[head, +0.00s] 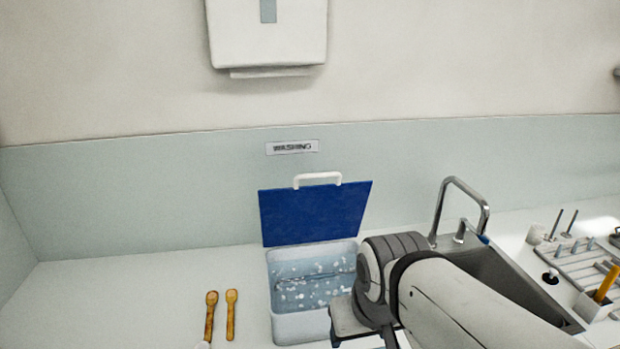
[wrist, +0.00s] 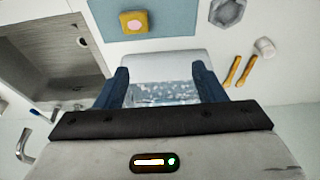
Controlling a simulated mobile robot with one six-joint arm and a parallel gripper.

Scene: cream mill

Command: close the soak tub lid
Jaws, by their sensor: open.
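The soak tub (head: 298,326) is a white box on the counter in the head view, with bubbly water inside. Its blue lid (head: 314,214) stands open and upright at the back edge, with a white handle (head: 318,179) on top. My gripper (wrist: 160,82) is open in the wrist view, its two blue fingers apart. Between and beyond them the tub (wrist: 165,65) shows with its water; nothing is seen held. In the head view my arm covers the tub's right side, and the fingers are mostly hidden. The lid is not visible in the wrist view.
Two wooden spoons (head: 231,315) lie left of the tub. The sink (head: 500,285) with its tap (head: 461,205) is to the right, then a rack (head: 585,262). A blue mat (wrist: 150,17) with a yellow block (wrist: 134,22) lies beyond the tub in the wrist view.

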